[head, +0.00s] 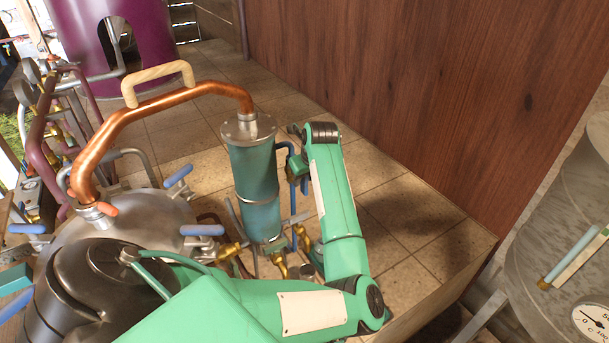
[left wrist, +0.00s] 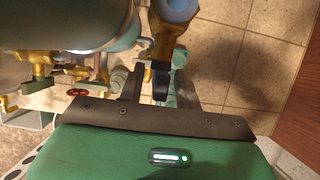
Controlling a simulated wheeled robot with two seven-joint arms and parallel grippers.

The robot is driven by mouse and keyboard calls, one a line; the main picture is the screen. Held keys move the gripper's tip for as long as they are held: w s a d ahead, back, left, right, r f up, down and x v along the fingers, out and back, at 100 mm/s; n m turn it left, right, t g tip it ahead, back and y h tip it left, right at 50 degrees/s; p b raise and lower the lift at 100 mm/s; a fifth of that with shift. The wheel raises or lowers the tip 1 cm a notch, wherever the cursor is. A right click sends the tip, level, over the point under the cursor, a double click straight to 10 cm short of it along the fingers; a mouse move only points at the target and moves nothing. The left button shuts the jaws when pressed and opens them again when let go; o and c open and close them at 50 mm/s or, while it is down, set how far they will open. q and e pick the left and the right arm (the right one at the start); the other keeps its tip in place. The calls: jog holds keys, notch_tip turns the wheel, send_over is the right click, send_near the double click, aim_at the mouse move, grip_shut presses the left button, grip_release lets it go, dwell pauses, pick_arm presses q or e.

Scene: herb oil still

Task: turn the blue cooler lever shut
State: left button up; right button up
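The cooler is an upright teal cylinder (head: 255,185) with a metal cap, in the middle of the head view; its side also shows large at upper left in the left wrist view (left wrist: 75,22). A small blue part (head: 292,191), apparently the cooler lever, hangs just right of it, partly hidden by my arm. In the left wrist view a brass fitting with a pale blue part (left wrist: 177,9) reaches down toward my left gripper (left wrist: 158,90). Its two dark fingers are apart, with a dark piece between them; contact cannot be told. My right gripper is not in view.
A copper pipe (head: 160,103) with a wooden handle joins the cooler to the steel still pot (head: 135,210). Brass valves (head: 279,262) sit around the cooler's base. A wooden wall (head: 400,90) stands behind; a grey drum (head: 560,215) is at right.

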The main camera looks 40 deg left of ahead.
pick_arm(q)
grip_shut()
pick_arm(e)
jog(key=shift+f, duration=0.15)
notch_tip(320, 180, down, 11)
jog(key=b, duration=1.2)
pick_arm(q)
jog(key=shift+w+d+f+m+g+y+b, duration=0.1)
jog(key=shift+w+f+m+g+y+b, duration=0.6)
jog(key=shift+g, duration=1.85)
jog(key=shift+w+d+f+m+g+y+b, duration=0.15)
jog(key=shift+m+g+y+b, duration=0.75)
jog(key=shift+g+y+b, duration=1.25)
jog(key=shift+w+d+f+m+g+y+b, duration=0.1)
jog(key=shift+w+f+m+g+y+b, duration=0.45)
jog(key=shift+g, duration=2.45)
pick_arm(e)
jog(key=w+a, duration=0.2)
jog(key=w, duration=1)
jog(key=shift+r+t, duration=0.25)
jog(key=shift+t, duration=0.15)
pick_arm(q)
jog(key=shift+s+r+m+y, duration=0.25)
jog(key=shift+s+y, duration=0.05)
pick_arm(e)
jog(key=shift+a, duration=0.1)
